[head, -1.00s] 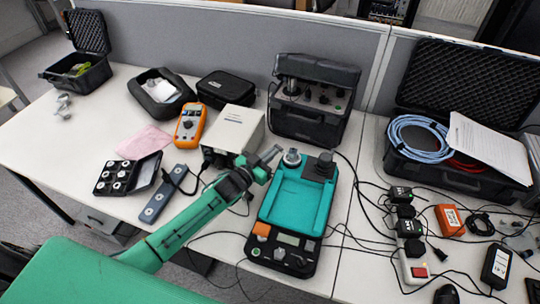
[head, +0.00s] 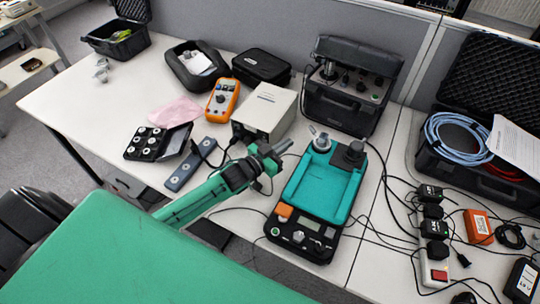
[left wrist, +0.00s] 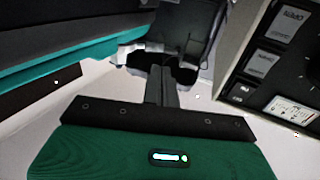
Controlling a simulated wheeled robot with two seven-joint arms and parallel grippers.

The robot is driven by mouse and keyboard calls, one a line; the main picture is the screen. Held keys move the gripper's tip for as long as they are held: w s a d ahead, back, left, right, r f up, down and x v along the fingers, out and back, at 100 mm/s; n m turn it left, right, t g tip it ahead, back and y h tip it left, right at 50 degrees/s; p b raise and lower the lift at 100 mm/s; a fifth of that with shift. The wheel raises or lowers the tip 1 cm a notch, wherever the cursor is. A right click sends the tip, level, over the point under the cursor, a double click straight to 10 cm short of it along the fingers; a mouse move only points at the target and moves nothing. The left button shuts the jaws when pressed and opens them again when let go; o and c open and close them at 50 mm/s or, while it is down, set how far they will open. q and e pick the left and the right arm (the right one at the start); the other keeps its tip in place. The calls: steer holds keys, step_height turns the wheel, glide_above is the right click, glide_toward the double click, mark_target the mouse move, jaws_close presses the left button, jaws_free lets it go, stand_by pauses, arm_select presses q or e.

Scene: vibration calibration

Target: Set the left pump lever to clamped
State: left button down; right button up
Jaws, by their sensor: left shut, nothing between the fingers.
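The teal and black pump unit (head: 322,190) lies on the white table. A metallic round knob (head: 322,142) at its far left corner has a small lever (head: 313,131) that points up and to the left. In the left wrist view, the shut fingers (left wrist: 161,84) show in the middle, with a teal-edged dark body at upper left. My right gripper is out of view.
A beige box (head: 266,110) stands just behind my left gripper. A black case with knobs (head: 345,95) stands behind the pump. A grey bar (head: 190,168) and an orange multimeter (head: 221,100) lie to the left. Cables and adapters crowd the table on the right.

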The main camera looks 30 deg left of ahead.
arm_select(q)
steer(key=v, duration=0.6)
steer(key=shift+s+b, duration=0.15)
steer(key=shift+b, duration=0.2)
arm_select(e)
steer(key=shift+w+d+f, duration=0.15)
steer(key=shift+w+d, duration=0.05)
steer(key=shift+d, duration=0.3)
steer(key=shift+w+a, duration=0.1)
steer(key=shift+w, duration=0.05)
